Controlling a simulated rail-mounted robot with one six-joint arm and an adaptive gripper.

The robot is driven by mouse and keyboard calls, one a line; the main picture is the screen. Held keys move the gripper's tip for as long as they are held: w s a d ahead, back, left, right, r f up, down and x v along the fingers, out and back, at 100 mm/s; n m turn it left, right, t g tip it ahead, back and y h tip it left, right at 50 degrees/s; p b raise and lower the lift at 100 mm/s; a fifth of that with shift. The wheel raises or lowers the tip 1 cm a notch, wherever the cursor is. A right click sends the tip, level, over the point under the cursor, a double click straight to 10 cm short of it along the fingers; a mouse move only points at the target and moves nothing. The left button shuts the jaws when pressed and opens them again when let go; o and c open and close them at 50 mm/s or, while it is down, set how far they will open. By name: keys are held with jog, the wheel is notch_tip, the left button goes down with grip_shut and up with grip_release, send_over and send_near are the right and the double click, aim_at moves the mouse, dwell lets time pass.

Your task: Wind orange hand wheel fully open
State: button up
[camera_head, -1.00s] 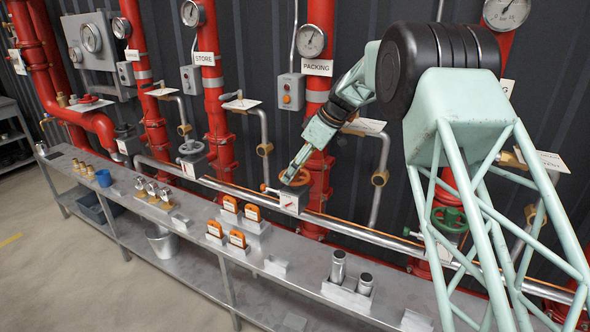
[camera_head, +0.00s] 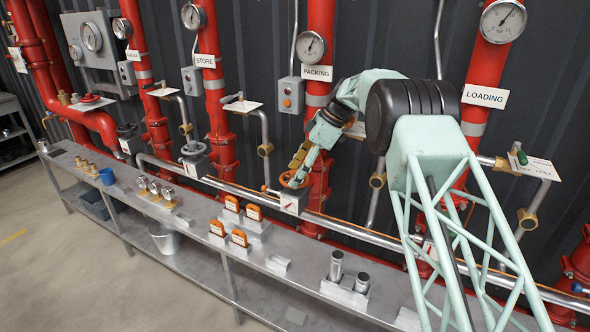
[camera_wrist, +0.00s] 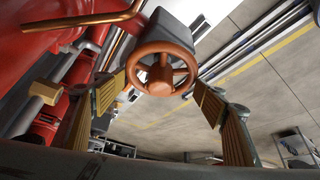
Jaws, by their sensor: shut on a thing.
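The orange hand wheel (camera_wrist: 162,68) fills the middle of the wrist view, with its spokes and hub facing me. It sits on a grey valve body (camera_wrist: 178,30). In the head view the wheel (camera_head: 285,181) shows partly, under my gripper, above a pale box with a red pointer (camera_head: 291,202) below the PACKING gauge. My gripper (camera_wrist: 160,84) has one ribbed tan finger on each side of the wheel rim and is shut on it. In the head view my gripper (camera_head: 294,178) reaches down from the right. Exact finger contact is hard to see.
A red pipe (camera_head: 318,150) stands close behind the wheel, and a copper rod (camera_wrist: 90,20) crosses near it in the wrist view. A steel bench (camera_head: 190,225) in front carries orange-faced blocks (camera_head: 239,238) and metal cylinders (camera_head: 336,266). The floor in front is clear.

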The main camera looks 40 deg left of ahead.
jog(key=shift+s+n+g+h+p, duration=0.1)
jog(key=shift+n+g+h+p, duration=0.2)
jog(key=shift+n+p, duration=0.65)
jog(key=shift+m, duration=0.25)
jog(key=o, duration=0.9)
jog(key=shift+a, duration=0.1)
jog(key=shift+f+m+b, duration=0.1)
jog(key=shift+m+b, duration=0.4)
jog(key=shift+b, duration=0.35)
jog(key=shift+m+t+y+b, duration=0.5)
jog(key=shift+m+b, duration=0.2)
jog(key=shift+b, duration=0.35)
jog(key=m+t+b, duration=0.1)
jog(key=m+b, duration=0.2)
jog(key=shift+y+b, duration=0.3)
jog(key=shift+m+t+b, duration=0.8)
jog(key=shift+m+t, duration=0.1)
jog(key=shift+m, duration=0.4)
